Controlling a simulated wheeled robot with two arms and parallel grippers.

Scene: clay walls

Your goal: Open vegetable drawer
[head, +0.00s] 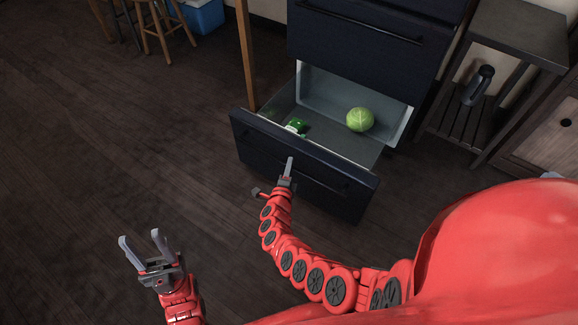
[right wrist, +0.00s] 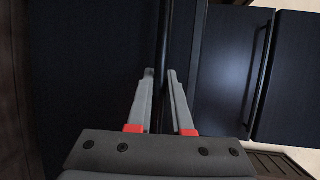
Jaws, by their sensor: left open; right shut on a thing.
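The vegetable drawer (head: 300,163) is the dark bottom drawer of the fridge, and it stands pulled out, with its inside showing. A green cabbage (head: 360,119) and a small green and white item (head: 297,126) lie in it. My right gripper (head: 288,168) is at the drawer's front, shut on the drawer handle (head: 325,181). In the right wrist view the handle bar (right wrist: 164,50) runs between the fingers of the gripper (right wrist: 160,85). My left gripper (head: 142,243) is open and empty above the floor, left of the drawer.
A closed dark drawer (head: 365,45) with its own handle is above the open one. A dark shelf stand (head: 520,30) holding a dark flask-like item (head: 479,86) stands at the right. Wooden stools (head: 160,25) and a blue box (head: 203,15) are at the back left. The left floor is clear.

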